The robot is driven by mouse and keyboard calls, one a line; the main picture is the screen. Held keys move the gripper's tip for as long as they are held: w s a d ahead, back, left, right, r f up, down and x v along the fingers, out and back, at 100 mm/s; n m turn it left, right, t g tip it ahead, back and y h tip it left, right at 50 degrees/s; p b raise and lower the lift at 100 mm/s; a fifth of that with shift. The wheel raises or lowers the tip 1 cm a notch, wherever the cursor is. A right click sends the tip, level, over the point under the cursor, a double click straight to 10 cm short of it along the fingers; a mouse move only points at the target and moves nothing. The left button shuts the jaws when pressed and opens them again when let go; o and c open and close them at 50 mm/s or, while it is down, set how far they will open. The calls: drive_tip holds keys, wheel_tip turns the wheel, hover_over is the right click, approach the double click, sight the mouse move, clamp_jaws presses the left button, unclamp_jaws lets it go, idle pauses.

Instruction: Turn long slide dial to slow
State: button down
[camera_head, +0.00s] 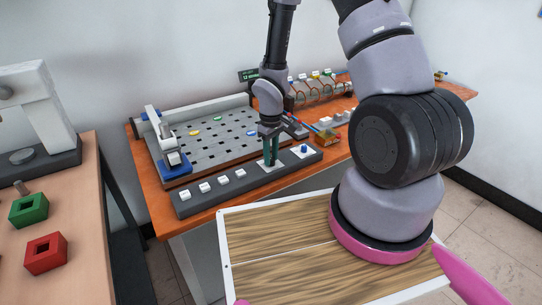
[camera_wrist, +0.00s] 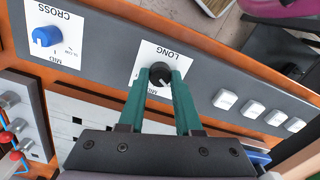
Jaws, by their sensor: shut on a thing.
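The long slide dial is a black knob (camera_wrist: 159,72) on a white label plate (camera_wrist: 170,54) reading LONG, with MID partly showing. The plate also shows in the head view (camera_head: 266,168), at the right part of the grey control panel. My gripper (camera_wrist: 160,78) has green fingers, one on each side of the knob, shut on it. In the head view my gripper (camera_head: 270,157) points down onto the panel and hides the knob. The knob's pointer and the slow mark cannot be read clearly.
A blue dial (camera_wrist: 46,36) on a plate reading CROSS sits beside the long dial. Several white buttons (camera_wrist: 252,109) line the panel's other side. A perforated grey table (camera_head: 210,135) stands behind the panel on the orange bench (camera_head: 143,165).

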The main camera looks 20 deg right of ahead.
drive_tip(key=c, duration=0.6)
unclamp_jaws()
drive_tip(key=shift+r, duration=0.1)
wheel_tip(320, 180, up, 11)
wheel_tip(320, 180, up, 9)
drive_tip(key=m+t, duration=0.2)
drive_tip(key=m, duration=0.1)
hover_over(279, 163)
drive_tip(key=s+d+r+m+t, duration=0.1)
drive_tip(key=s+d+r+m, duration=0.15)
drive_tip(key=r, duration=0.75)
drive_tip(key=s+r+m+t+y, duration=0.2)
drive_tip(key=s+r+m+t, duration=0.2)
drive_tip(key=s+r, duration=0.8)
drive_tip(key=shift+s+d+r+m, duration=0.3)
drive_tip(key=shift+s+r+m, duration=0.1)
drive_tip(key=shift+r+m, duration=0.3)
